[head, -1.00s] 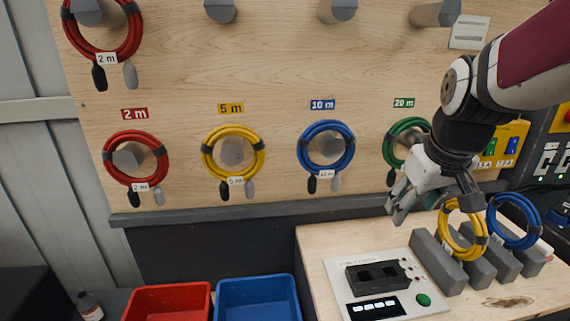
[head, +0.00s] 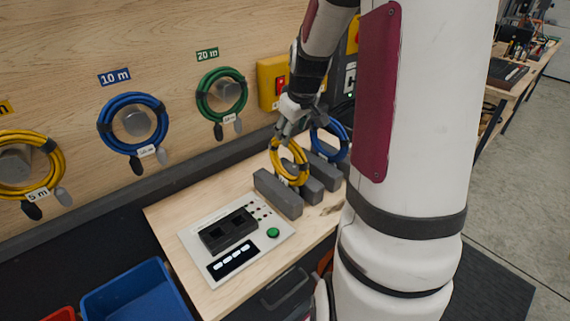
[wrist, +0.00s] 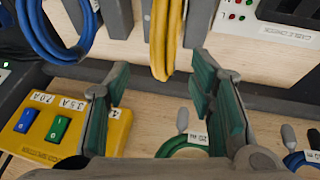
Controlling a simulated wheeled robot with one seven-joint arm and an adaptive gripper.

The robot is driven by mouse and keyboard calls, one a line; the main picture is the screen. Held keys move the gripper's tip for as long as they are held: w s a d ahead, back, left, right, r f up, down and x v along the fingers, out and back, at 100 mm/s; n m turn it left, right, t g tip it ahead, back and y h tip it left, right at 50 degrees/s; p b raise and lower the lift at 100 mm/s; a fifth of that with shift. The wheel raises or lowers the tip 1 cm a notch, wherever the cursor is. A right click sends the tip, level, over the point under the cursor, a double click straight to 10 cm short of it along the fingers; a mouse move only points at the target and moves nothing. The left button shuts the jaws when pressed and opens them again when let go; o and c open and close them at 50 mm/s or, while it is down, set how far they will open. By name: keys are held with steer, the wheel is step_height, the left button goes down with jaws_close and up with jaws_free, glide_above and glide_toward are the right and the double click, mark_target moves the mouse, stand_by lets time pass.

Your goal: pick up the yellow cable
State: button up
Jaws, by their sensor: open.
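A coiled yellow cable (head: 290,163) stands upright in a slot between grey blocks on the wooden bench. It also shows in the wrist view (wrist: 166,40), at the top between my two fingers. My gripper (head: 288,130) is open, just above and behind the top of this coil. In the wrist view my gripper (wrist: 160,85) has its green-padded fingers spread, one on each side of the coil's line; I cannot tell if they touch it. Another yellow cable (head: 52,160), tagged 5 m, hangs on a wall peg at the left.
A blue coil (head: 330,138) stands in the rack right beside the yellow one. Grey rack blocks (head: 276,193) flank the coils. A cable checker panel (head: 222,232) with a green button lies in front. Blue (head: 150,121) and green (head: 221,92) coils hang on the wall.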

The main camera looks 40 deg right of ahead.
steer(key=shift+x, duration=3.5)
steer(key=shift+a, duration=0.15)
steer(key=shift+w, duration=0.1)
jaws_close()
